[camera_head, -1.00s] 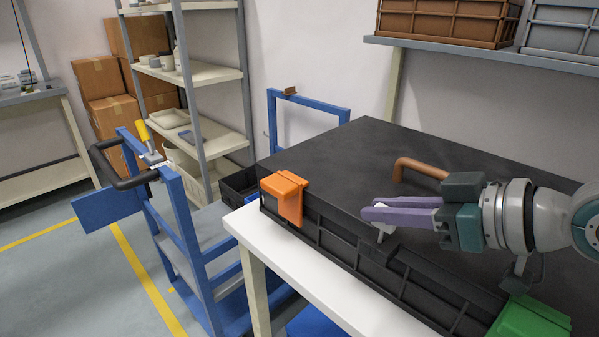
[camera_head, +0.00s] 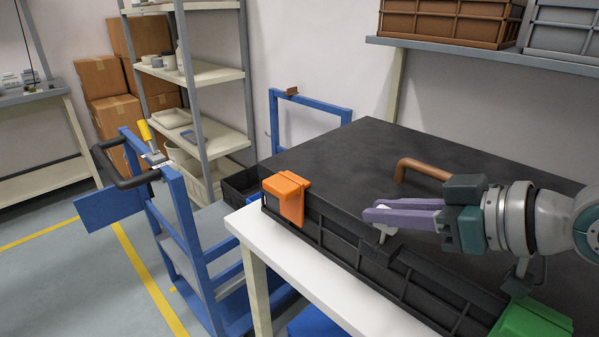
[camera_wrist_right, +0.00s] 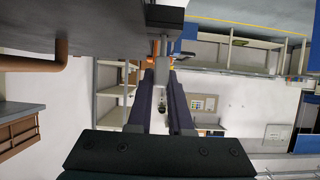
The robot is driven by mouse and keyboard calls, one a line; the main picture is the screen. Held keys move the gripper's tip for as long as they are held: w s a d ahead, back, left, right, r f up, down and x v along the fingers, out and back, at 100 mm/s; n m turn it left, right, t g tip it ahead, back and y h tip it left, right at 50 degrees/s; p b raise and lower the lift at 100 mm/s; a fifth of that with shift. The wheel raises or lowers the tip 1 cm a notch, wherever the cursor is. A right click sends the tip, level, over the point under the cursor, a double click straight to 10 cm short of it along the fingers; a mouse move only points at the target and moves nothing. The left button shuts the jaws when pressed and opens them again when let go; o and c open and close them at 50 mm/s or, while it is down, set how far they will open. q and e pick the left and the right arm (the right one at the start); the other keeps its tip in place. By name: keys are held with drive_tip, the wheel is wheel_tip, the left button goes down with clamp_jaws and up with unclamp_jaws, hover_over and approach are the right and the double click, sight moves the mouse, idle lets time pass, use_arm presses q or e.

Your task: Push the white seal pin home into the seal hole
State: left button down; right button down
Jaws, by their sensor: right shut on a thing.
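My right gripper (camera_head: 370,215) has purple fingers and is shut on the white seal pin (camera_head: 383,235). It reaches over the front edge of the black crate (camera_head: 340,240). The pin hangs below the fingers, at a dark tab (camera_head: 392,250) on the crate's front rim. In the right wrist view, the pin (camera_wrist_right: 162,48) shows pale and upright between the dark fingers, meeting a black block (camera_wrist_right: 164,13). The seal hole itself is hidden, so I cannot tell how deep the pin sits. My left gripper is out of view.
An orange clip (camera_head: 289,194) sits on the crate's left corner and a green clip (camera_head: 532,320) at its right. A brown bent handle (camera_head: 424,167) stands on the dark lid (camera_head: 400,140). The crate rests on a white table (camera_head: 262,245). A blue cart (camera_head: 190,225) is at left.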

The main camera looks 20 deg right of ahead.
drive_tip(key=shift+f+b, duration=0.4)
drive_tip(key=shift+f, duration=0.15)
drive_tip(key=shift+r, duration=0.1)
idle(0.3)
idle(0.6)
drive_tip(key=shift+p, duration=0.4)
idle(0.9)
idle(0.6)
idle(0.5)
idle(0.8)
